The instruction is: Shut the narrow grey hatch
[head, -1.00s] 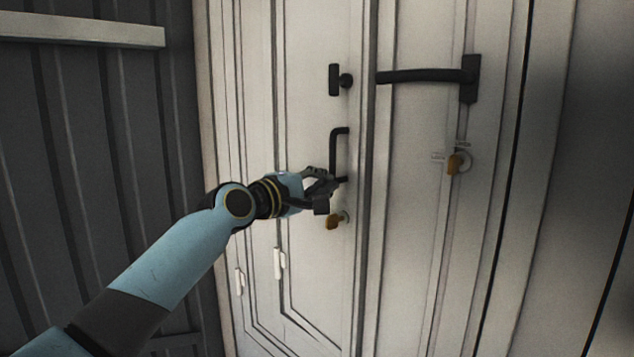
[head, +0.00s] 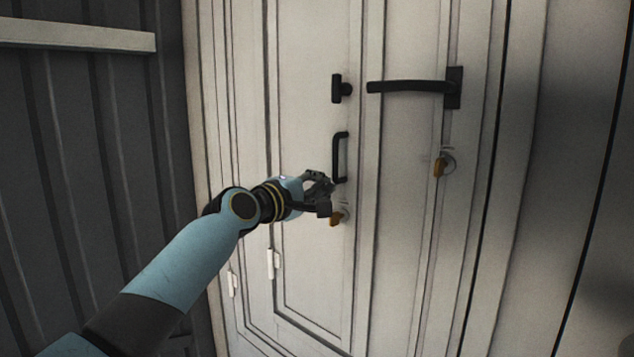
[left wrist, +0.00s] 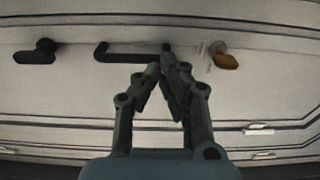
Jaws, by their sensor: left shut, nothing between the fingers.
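The narrow grey hatch (head: 305,130) is a pale, panelled door in the middle of the head view. It looks nearly flush with the frame at its right; I cannot tell whether it is fully shut. It bears a black pull handle (head: 341,157), which also shows in the left wrist view (left wrist: 118,54). A black latch (head: 339,89) sits above the handle and an orange key-like piece (head: 336,218) below it. My left gripper (head: 328,187) is shut and empty, with its fingertips by the handle's lower end. Contact is unclear. My right gripper is out of view.
A neighbouring door right of the hatch has a long black lever (head: 412,87) and another orange piece (head: 440,167). White hinges (head: 273,263) show at the hatch's lower left. A dark ribbed wall (head: 80,180) with a pale rail (head: 75,36) stands at the left.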

